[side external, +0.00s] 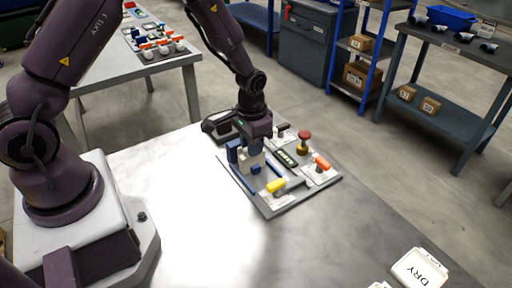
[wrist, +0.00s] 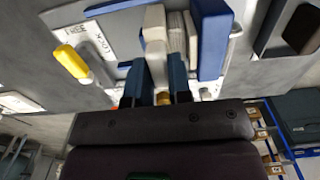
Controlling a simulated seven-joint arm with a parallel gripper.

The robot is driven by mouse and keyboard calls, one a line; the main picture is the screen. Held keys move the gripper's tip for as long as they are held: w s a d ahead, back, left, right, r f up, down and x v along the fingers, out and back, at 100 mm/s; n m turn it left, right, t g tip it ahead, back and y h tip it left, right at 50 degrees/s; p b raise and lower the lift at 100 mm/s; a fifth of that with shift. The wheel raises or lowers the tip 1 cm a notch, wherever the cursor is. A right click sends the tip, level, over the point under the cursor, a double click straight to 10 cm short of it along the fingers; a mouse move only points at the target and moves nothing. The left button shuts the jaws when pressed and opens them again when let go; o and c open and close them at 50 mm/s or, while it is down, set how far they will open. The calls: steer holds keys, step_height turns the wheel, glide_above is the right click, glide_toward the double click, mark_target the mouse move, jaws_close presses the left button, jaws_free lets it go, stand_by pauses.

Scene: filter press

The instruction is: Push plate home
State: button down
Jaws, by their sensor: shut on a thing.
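The filter press stands on a grey base board (side external: 268,204) on the table. In the wrist view a pale cream plate (wrist: 155,35) stands upright, with more pale plates (wrist: 177,35) close to its right. A tall blue end block (wrist: 212,42) stands right of those; it also shows in the side view (side external: 233,150). My gripper (wrist: 159,92) has its two blue fingers on either side of the cream plate's near end and is shut on it. In the side view my gripper (side external: 259,150) is low over the press and hides part of the plates.
A yellow-handled lever (side external: 277,185) lies at the board's front. An orange handle (side external: 322,162), a red knob (side external: 304,135) and a small dark display (side external: 287,157) are on its right side. A white DRY box (side external: 419,268) is at lower right.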

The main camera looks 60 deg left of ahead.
steer(key=shift+a, duration=0.4)
steer(key=c, duration=1)
jaws_free()
steer(key=shift+c, duration=0.2)
steer(key=shift+d, duration=0.1)
steer(key=shift+r, duration=0.15)
steer(key=shift+r, duration=0.3)
step_height(320, 180, up, 12)
